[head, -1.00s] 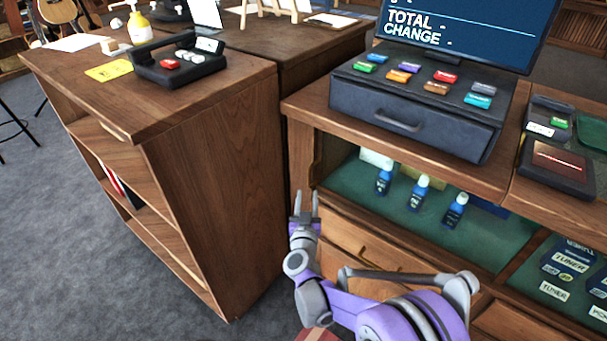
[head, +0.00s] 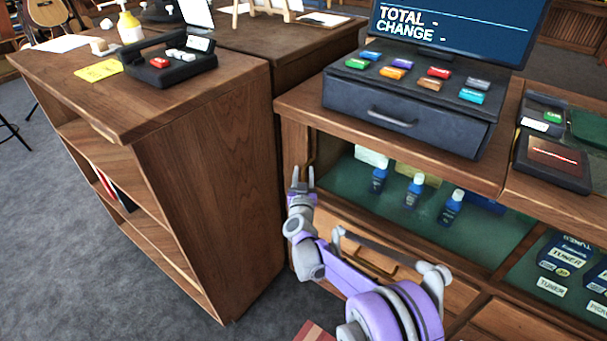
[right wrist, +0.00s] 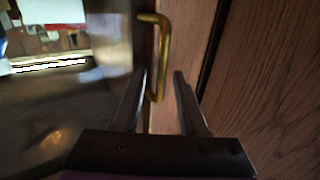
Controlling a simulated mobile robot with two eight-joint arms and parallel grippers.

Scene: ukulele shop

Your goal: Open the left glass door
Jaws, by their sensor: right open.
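The left glass door (head: 400,229) is in the lower front of the wooden counter, below the cash drawer, with blue bottles showing through its pane. It looks closed. Its upright brass handle (right wrist: 163,55) is on the wooden strip at the pane's left edge; it also shows in the head view (head: 311,148). My right gripper (head: 303,176) is open and points at this handle. In the right wrist view the gripper's fingers (right wrist: 159,73) lie either side of the handle's lower part; I cannot tell whether they touch it. My left gripper is out of view.
A wooden shelf unit (head: 215,180) stands close on the left of the door. Above it is a black cash drawer (head: 400,120) with a screen (head: 450,30). A drawer (head: 350,248) with a brass pull is below. Grey floor (head: 60,230) is open at left.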

